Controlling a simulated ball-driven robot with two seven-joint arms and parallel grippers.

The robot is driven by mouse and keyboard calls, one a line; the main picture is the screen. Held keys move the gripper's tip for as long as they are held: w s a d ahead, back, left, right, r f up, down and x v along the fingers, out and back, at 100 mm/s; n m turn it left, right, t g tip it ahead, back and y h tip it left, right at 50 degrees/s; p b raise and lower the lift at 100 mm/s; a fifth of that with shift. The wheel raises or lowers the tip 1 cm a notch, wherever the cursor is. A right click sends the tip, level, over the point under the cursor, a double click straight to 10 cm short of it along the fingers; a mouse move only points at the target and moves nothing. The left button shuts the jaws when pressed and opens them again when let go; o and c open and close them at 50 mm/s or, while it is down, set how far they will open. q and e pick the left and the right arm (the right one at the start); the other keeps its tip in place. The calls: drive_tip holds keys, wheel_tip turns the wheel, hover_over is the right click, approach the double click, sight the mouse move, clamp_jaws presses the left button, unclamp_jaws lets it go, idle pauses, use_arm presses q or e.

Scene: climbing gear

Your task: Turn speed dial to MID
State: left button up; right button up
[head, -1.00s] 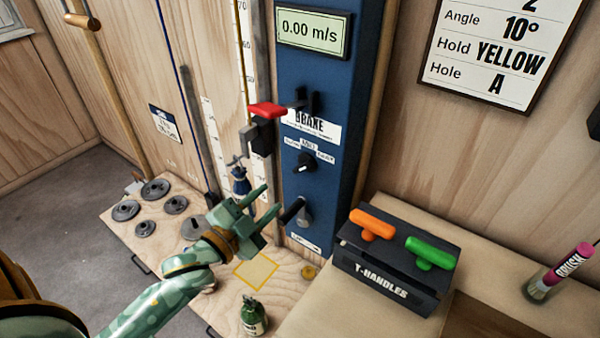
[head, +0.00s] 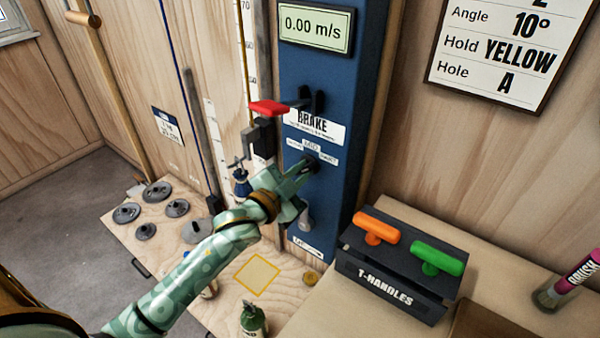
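The speed dial (head: 311,161) is a small dark knob on the blue panel (head: 320,215), under a row of small labels with MID in the middle. My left gripper (head: 304,172) has its fingertips at the dial and covers most of it. Whether the fingers touch or grip the knob cannot be made out, and the dial's pointer direction is hidden. The display (head: 315,27) at the panel's top reads 0.00 m/s. My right gripper is not in view.
A red brake lever (head: 268,108) sticks out left just above my gripper. A grey crank or handle (head: 305,217) sits below the dial, close to my gripper. A black T-handles box (head: 390,287) with orange and green handles stands on the right bench.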

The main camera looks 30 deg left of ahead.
use_arm(q)
clamp_jaws()
drive_tip(key=shift+r+n+p, duration=0.15)
drive_tip(key=shift+n+p, duration=0.35)
drive_tip(key=shift+p, duration=0.3)
drive_tip(key=n+p, duration=0.4)
drive_tip(key=p, duration=0.1)
drive_tip(key=shift+r+p, duration=0.1)
drive_tip(key=shift+p, duration=0.3)
drive_tip(key=shift+n+p, duration=0.95)
drive_tip(key=shift+n, duration=0.25)
drive_tip(key=shift+f+n+p, duration=0.3)
drive_tip(key=shift+n+p, duration=0.2)
drive_tip(key=shift+n, duration=0.2)
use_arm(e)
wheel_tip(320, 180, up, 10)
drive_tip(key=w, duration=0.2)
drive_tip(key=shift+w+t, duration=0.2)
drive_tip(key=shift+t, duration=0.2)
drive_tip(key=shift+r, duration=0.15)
use_arm(q)
drive_tip(key=o, duration=0.7)
unclamp_jaws()
